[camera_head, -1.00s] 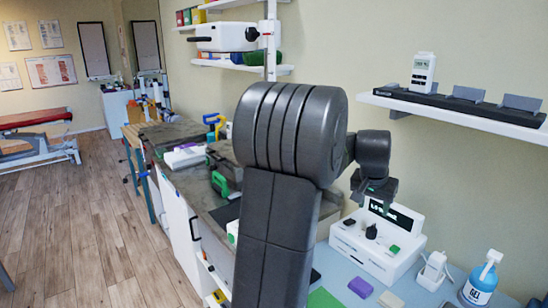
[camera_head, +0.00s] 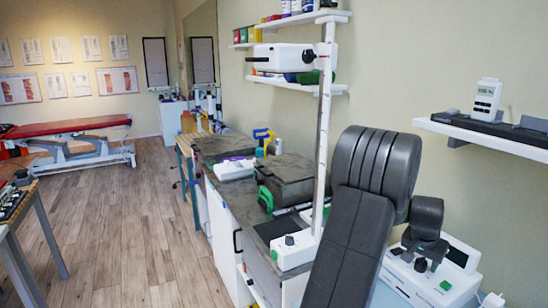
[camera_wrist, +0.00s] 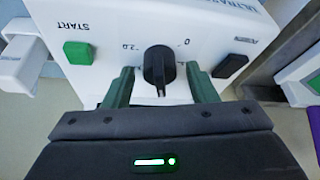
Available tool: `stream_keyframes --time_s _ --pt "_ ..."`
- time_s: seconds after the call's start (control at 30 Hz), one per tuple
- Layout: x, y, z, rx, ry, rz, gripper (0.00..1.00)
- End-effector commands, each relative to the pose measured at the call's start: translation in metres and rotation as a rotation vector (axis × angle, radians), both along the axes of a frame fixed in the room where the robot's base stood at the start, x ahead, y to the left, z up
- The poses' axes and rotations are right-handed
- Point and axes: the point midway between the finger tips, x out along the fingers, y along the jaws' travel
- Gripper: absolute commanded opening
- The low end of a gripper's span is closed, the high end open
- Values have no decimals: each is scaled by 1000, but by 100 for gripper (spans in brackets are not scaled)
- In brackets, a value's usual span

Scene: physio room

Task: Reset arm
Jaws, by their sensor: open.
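My gripper (camera_wrist: 160,78) is open in the wrist view, with its two dark green fingers apart. A black knob (camera_wrist: 159,66) on the front of a white device stands between the fingers, with a visible gap on each side. I cannot tell how deep the fingers reach around it. In the head view my bent dark arm stands at the right, in front of the same device (camera_head: 398,283); the fingertips are not clear there.
A wall shelf (camera_head: 480,131) with a small white meter (camera_head: 486,99) is at the upper right. A white pole (camera_head: 323,140) rises from a base on the workbench (camera_head: 222,201), left of my arm. A red treatment couch (camera_head: 70,126) stands far left. The wooden floor (camera_head: 130,235) is mostly open.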

Motion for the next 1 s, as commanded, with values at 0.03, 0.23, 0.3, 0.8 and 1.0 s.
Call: stream_keyframes --time_s 0.03,0.23,0.3,0.8,1.0 --pt "0 0 0 0 0 0 52" --pt "0 1 3 -1 -1 3 52" --pt "-1 2 8 -1 -2 7 52" --pt "-24 27 89 -2 -3 6 52" --pt "-35 38 126 -2 -3 6 52"
